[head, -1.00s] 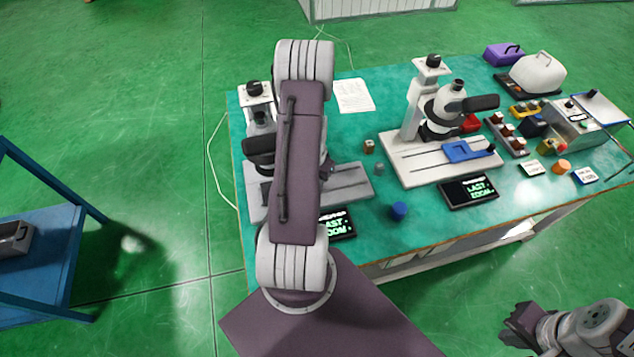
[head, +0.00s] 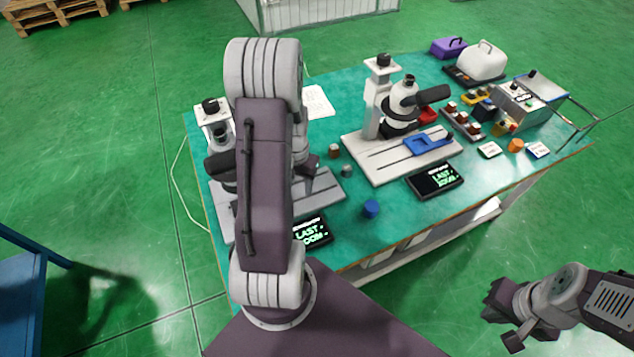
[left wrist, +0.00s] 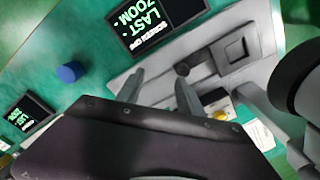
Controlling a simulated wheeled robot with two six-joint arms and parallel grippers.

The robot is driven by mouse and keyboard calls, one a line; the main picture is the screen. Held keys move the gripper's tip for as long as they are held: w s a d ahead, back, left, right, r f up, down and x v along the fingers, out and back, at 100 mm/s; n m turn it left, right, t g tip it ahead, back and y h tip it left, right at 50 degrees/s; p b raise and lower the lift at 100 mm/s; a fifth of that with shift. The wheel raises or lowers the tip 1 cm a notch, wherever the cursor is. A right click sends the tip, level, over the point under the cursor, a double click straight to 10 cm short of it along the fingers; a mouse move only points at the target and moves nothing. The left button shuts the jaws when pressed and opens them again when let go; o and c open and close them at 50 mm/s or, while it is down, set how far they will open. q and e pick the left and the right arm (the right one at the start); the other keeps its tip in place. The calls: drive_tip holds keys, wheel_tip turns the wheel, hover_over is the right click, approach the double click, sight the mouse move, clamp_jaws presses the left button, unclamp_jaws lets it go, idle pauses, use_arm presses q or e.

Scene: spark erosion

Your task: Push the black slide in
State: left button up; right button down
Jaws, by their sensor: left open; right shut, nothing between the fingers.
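The black slide (left wrist: 235,47) lies on the pale base of the left microscope in the left wrist view, a dark plate with a square frame. A round black knob (left wrist: 182,69) stands at its near end. My left gripper (left wrist: 160,78) is open, and its right fingertip appears close to the knob. Contact cannot be told. In the head view my left arm hides the slide and much of the left microscope (head: 212,108). My right gripper (head: 492,305) is shut and empty at the lower right, beside the table.
The right microscope (head: 378,98) carries a blue slide (head: 428,143). A dark display (head: 312,232) lies near the left base, another (head: 435,180) near the right one. A blue cap (head: 371,208) and small parts stand between. A blue cart (head: 18,300) is at lower left.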

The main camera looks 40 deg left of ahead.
use_arm(q)
drive_tip(key=w+d+r, duration=0.2)
drive_tip(key=d+r, duration=0.1)
drive_tip(key=d, duration=0.2)
drive_tip(key=shift+w+d+r, duration=0.2)
drive_tip(key=shift+d+r, duration=0.1)
